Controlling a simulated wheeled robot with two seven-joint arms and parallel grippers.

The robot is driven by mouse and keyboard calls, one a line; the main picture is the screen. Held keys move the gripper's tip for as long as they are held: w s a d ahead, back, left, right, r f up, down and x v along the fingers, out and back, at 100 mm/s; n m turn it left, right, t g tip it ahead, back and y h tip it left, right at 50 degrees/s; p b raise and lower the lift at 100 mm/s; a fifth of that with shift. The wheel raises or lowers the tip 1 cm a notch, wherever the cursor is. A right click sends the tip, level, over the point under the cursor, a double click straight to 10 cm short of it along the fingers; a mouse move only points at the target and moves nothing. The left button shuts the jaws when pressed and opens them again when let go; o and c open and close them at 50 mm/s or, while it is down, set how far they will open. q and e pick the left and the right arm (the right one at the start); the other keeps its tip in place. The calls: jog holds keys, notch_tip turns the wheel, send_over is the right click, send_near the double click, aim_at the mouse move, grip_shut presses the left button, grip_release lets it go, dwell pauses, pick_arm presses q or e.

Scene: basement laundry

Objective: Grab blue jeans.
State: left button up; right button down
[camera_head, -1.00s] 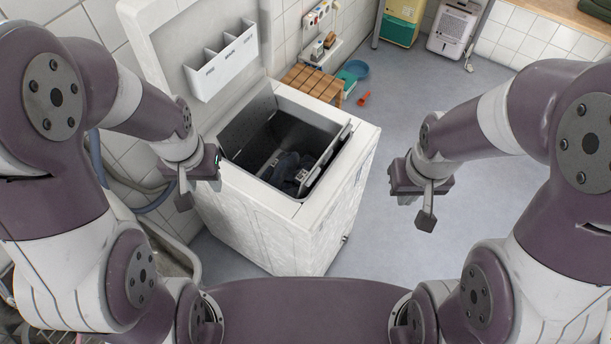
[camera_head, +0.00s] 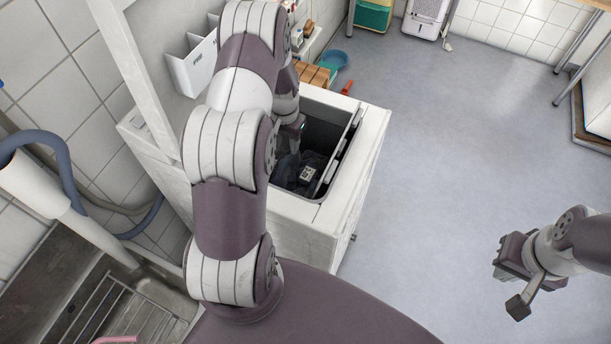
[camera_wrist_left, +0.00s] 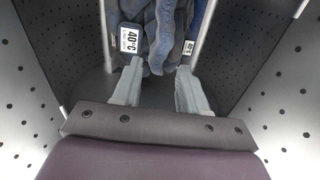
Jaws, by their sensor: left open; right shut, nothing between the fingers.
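The blue jeans (camera_head: 287,171) lie bunched inside the open top-loading washer (camera_head: 300,225), with a white tag showing on the cloth. In the left wrist view the jeans (camera_wrist_left: 158,30) lie just beyond my left gripper (camera_wrist_left: 159,68). Its two fingers are apart, one on each side of the lower end of the cloth, and I cannot tell whether they touch it. In the head view my left arm reaches over the washer, and its fingers are hidden behind the arm and in the drum. My right gripper (camera_head: 517,285) is shut and empty over the floor at the right.
Perforated drum walls (camera_wrist_left: 50,60) stand close on both sides of the left gripper. A sink with a drying rack (camera_head: 110,310) is at the lower left. A small wooden stool (camera_head: 314,74) stands behind the washer. The floor (camera_head: 450,150) on the right is clear.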

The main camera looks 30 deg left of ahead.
aim_at(286, 160)
pick_arm(q)
jog(key=f, duration=1)
jog(key=shift+a+f+p, duration=0.2)
jog(key=shift+a+p, duration=0.1)
jog(key=shift+s, duration=0.1)
grip_shut()
